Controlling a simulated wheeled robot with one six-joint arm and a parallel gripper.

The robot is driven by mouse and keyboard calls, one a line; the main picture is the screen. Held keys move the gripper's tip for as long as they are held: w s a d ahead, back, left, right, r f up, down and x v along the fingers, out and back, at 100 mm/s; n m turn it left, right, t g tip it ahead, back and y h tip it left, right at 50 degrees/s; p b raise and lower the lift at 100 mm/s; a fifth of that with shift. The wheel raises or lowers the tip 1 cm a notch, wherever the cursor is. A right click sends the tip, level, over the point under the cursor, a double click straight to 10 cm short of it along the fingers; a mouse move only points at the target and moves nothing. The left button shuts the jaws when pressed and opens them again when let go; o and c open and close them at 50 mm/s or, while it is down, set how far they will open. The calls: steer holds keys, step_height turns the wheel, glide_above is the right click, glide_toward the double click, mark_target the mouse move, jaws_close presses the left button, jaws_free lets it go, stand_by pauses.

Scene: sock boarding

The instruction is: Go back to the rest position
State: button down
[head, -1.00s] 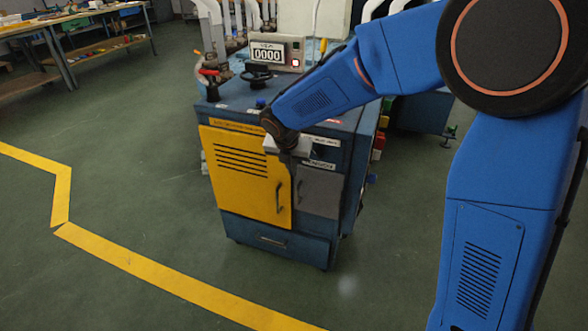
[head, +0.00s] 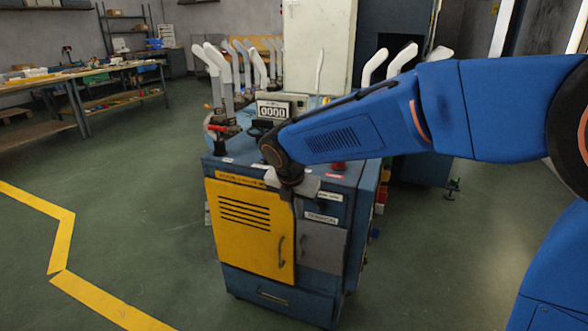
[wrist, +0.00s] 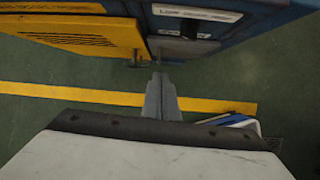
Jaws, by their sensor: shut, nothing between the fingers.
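My gripper (wrist: 162,97) shows in the wrist view as two grey fingers pressed together, with nothing between them. It points down toward the green floor, beside the front of the blue machine cabinet. In the head view my blue arm reaches in from the right, and its wrist hangs in front of the cabinet's upper front edge; the fingertips are hard to make out there. The cabinet has a yellow louvred door (head: 247,228) and a smaller grey door (head: 321,250). In the wrist view the yellow door (wrist: 75,35) is at the upper left, apart from the fingers.
A workbench (head: 95,72) is at the back left. A yellow floor line (head: 105,305) crosses open green floor. A blue and white object (wrist: 232,121) lies low at right in the wrist view.

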steer(key=s+d+r+m, duration=0.2)
steer(key=s+d+m, duration=0.45)
steer(key=d, duration=0.35)
steer(key=s+d+r+m, duration=0.2)
steer(key=s+d+m, duration=0.3)
steer(key=d+m, duration=0.35)
steer(key=s+d+f+m, duration=0.1)
steer(key=s+d+m, duration=0.4)
steer(key=s+m, duration=0.3)
steer(key=s+d+f+m+y, duration=0.1)
steer(key=s+d+f+m, duration=0.1)
steer(key=s+d+m, duration=0.4)
steer(key=s+m, duration=0.2)
steer(key=s, duration=0.1)
steer(key=shift+f+t, duration=0.3)
steer(key=shift+t, duration=0.1)
steer(key=shift+s, duration=0.1)
